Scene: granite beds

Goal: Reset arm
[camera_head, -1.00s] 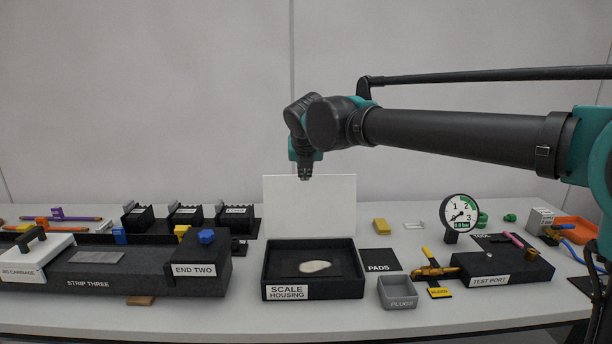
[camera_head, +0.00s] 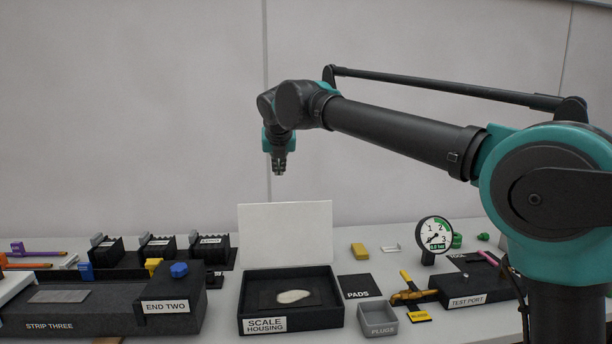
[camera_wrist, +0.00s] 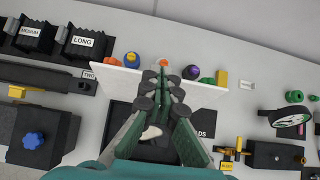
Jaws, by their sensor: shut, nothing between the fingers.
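My gripper (camera_head: 279,170) hangs pointing down in the head view, above and behind the scale housing, clear of everything. Its fingers are closed together and empty; the wrist view also shows the shut fingers (camera_wrist: 163,68). Below it stands the black scale housing (camera_head: 255,314) with its white lid (camera_head: 286,234) raised upright at the back. A pale oval piece (camera_head: 293,296) lies inside the housing. In the wrist view my fingers cover part of the housing and lid.
Strip three (camera_head: 100,314) with a blue knob (camera_head: 179,270) is on the left. The pads mat (camera_head: 360,286), plugs tray (camera_head: 378,319), gauge (camera_head: 435,236) and test port (camera_head: 480,291) are on the right.

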